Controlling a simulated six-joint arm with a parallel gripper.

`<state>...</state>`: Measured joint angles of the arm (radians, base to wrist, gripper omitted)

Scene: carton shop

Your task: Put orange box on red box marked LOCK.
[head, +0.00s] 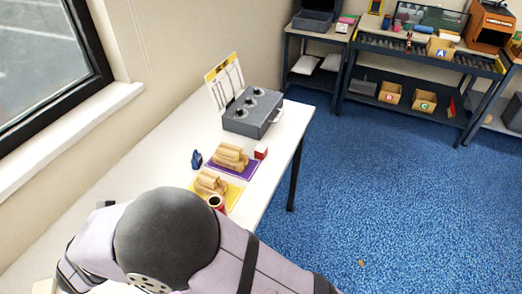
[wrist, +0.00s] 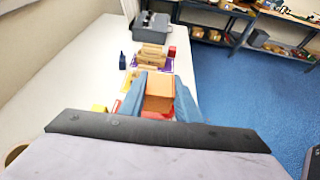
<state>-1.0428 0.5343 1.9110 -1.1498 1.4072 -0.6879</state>
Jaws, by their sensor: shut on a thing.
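My gripper (wrist: 161,82) shows in the wrist view, its two blue fingers shut on an orange box (wrist: 159,101). It holds the box above the white table, with a red surface partly showing just below and behind it; I cannot tell if they touch. A small red box (head: 261,152) stands beside the purple mat in the head view, and it also shows in the wrist view (wrist: 172,51). No LOCK marking is readable on it. My arm hides the gripper and the orange box in the head view.
Wooden pieces lie on a purple mat (head: 246,172) and a yellow mat (head: 231,199). A dark blue object (head: 196,159) and a red cup-like object (head: 216,203) stand near them. A grey box with knobs (head: 252,112) is farther back. The table's left side is mostly clear.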

